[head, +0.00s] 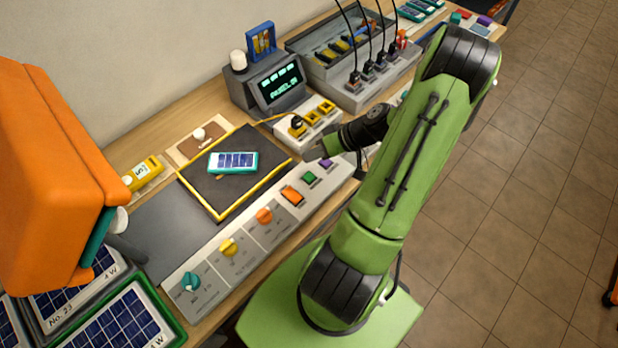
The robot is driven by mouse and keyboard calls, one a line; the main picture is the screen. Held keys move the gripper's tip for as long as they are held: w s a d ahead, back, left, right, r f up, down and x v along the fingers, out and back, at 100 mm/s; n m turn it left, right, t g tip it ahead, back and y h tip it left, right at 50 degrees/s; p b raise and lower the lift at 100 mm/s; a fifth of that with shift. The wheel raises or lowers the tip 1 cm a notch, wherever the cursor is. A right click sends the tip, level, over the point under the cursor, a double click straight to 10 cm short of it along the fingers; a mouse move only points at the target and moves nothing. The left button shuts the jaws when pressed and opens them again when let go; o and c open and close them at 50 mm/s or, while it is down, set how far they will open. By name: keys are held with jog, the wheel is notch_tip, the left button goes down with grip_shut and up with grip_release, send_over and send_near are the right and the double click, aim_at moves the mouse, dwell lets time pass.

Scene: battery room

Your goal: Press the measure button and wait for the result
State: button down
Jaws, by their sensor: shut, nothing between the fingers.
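A grey control panel (262,238) runs along the bench front. At its right part sit an orange button (292,196), a green button (310,177) and a purple button (327,163); I cannot read which is the measure button. My gripper (312,153) is shut and empty, close above the far side of the panel near the green and purple buttons. I cannot tell whether it touches anything. A small solar panel (233,162) lies on the dark yellow-edged plate (215,195). A dark display (280,84) shows green text, too small to read surely.
Teal, yellow and orange knobs (264,216) sit left of the buttons. A white block with yellow sockets (318,117) stands behind my gripper. A grey box with cables (365,85) is farther back. An orange body (50,180) fills the left.

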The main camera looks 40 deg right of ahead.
aim_at(313, 176)
notch_tip(313, 176, down, 6)
jog(key=b, duration=0.4)
dwell(1.7)
jog(key=shift+f+b, duration=0.4)
jog(key=shift+b, duration=0.1)
jog(key=shift+f+b, duration=0.35)
jog(key=shift+b, duration=0.05)
dwell(0.4)
jog(key=shift+r+p, duration=0.5)
jog(key=shift+r, duration=0.3)
notch_tip(313, 176, up, 5)
jog(key=p, duration=0.3)
jog(key=shift+r+p, duration=0.1)
jog(key=shift+p, duration=0.2)
